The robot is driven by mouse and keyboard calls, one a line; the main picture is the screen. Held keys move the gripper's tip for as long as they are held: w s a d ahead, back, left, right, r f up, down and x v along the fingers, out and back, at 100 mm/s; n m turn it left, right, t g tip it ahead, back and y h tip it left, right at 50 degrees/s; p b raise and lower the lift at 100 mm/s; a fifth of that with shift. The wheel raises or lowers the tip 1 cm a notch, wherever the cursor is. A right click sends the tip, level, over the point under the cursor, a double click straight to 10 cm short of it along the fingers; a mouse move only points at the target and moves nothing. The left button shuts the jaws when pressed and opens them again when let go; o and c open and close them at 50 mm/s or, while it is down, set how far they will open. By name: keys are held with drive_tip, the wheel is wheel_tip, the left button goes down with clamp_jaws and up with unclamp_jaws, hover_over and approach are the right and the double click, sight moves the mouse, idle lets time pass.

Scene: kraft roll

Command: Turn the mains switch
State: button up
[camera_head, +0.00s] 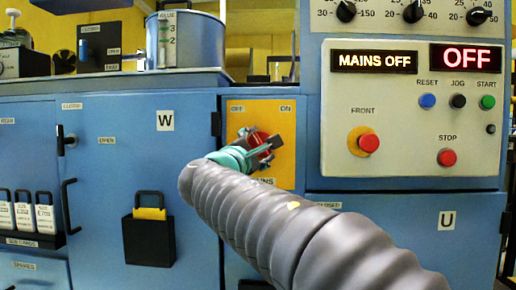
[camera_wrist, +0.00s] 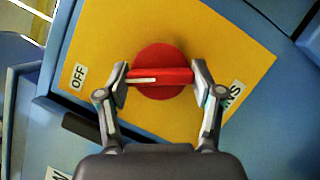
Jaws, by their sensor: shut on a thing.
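The mains switch (camera_wrist: 160,84) is a red round knob with a raised bar handle and a white pointer line. It sits on a yellow plate (camera_wrist: 115,35) marked OFF and ON. In the wrist view the pointer faces left, toward the OFF label (camera_wrist: 78,77). My gripper (camera_wrist: 160,77) has one finger at each end of the bar and is shut on it. In the head view the switch (camera_head: 262,138) is partly hidden behind my gripper (camera_head: 265,148). The upper display (camera_head: 375,61) reads MAINS OFF, and the one beside it (camera_head: 466,57) reads OFF.
Right of the plate, a cream panel (camera_head: 410,120) carries a red FRONT button (camera_head: 368,143), a red STOP button (camera_head: 446,157) and small RESET, JOG and START buttons. A blue door (camera_head: 100,190) with a black handle (camera_head: 68,205) is at left. A metal pot (camera_head: 190,45) stands above.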

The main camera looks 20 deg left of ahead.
drive_tip(key=m+g, duration=0.1)
drive_tip(key=m, duration=0.3)
drive_tip(key=shift+r, duration=0.15)
drive_tip(key=m+g, duration=0.2)
drive_tip(key=m, duration=0.2)
drive_tip(key=shift+r+p, duration=0.1)
drive_tip(key=shift+p, duration=0.25)
drive_tip(key=m+g, duration=0.1)
drive_tip(key=m, duration=0.2)
drive_tip(key=shift+m+g+y+p, duration=0.35)
drive_tip(key=shift+m+g+y, duration=0.35)
drive_tip(key=shift+m, duration=0.6)
drive_tip(key=o, duration=1.1)
drive_tip(key=shift+w, duration=0.1)
drive_tip(key=shift+o, duration=0.2)
drive_tip(key=v, duration=1.2)
